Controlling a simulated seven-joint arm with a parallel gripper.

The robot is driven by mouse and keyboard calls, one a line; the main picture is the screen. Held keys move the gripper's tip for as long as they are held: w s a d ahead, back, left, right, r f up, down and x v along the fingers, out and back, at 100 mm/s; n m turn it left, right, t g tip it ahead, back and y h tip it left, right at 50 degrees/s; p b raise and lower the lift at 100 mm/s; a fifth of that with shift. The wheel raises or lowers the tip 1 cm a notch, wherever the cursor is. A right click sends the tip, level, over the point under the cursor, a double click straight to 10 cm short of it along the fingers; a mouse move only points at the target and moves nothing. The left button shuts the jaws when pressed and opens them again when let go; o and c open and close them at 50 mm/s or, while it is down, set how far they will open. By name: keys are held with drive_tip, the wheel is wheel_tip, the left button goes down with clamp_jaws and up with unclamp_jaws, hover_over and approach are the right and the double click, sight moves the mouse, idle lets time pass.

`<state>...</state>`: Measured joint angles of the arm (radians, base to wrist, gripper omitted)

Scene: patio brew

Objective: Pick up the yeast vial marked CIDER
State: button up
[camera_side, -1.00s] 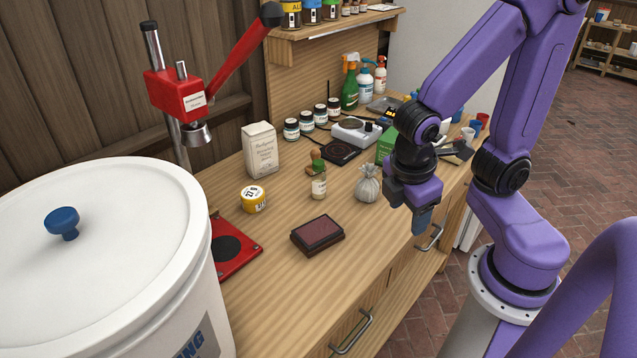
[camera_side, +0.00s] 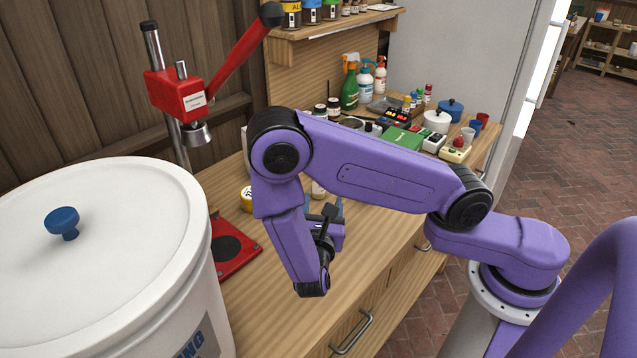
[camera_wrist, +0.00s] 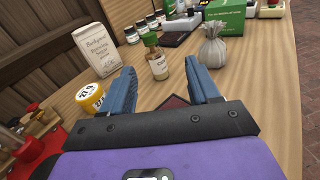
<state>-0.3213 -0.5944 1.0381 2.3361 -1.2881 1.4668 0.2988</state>
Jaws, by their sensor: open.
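A small clear vial (camera_wrist: 159,68) with a cream label stands upright on the bench in the wrist view. The lettering seems to begin with C but is too small to read surely. In the side view only a sliver of this vial (camera_side: 318,190) shows beside my arm. My gripper (camera_wrist: 160,70) is open and empty. Its two blue fingers point toward the vial, which appears between them in the wrist view and a little beyond their tips. In the side view my arm hides most of the fingers. Several dark-capped jars (camera_wrist: 142,28) stand in a row farther back.
A yellow tub (camera_wrist: 90,97) is left of the fingers, and a white paper bag (camera_wrist: 98,50) stands behind it. A tied grey sack (camera_wrist: 212,50) is close on the right. A dark red pad (camera_wrist: 174,101) lies below the gripper. A green-and-brown object (camera_wrist: 150,40) stands just behind the vial.

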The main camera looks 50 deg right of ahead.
drive_tip(key=shift+w+a+f+n+t+y, duration=0.25)
drive_tip(key=shift+a+f+n+t, duration=0.2)
drive_tip(key=shift+f+n+t, duration=0.35)
drive_tip(key=x, duration=1.2)
drive_tip(key=shift+w+f, duration=0.1)
drive_tip(key=shift+x, duration=2.55)
drive_tip(key=shift+d+f, duration=0.1)
drive_tip(key=shift+c, duration=0.2)
drive_tip(key=c, duration=1)
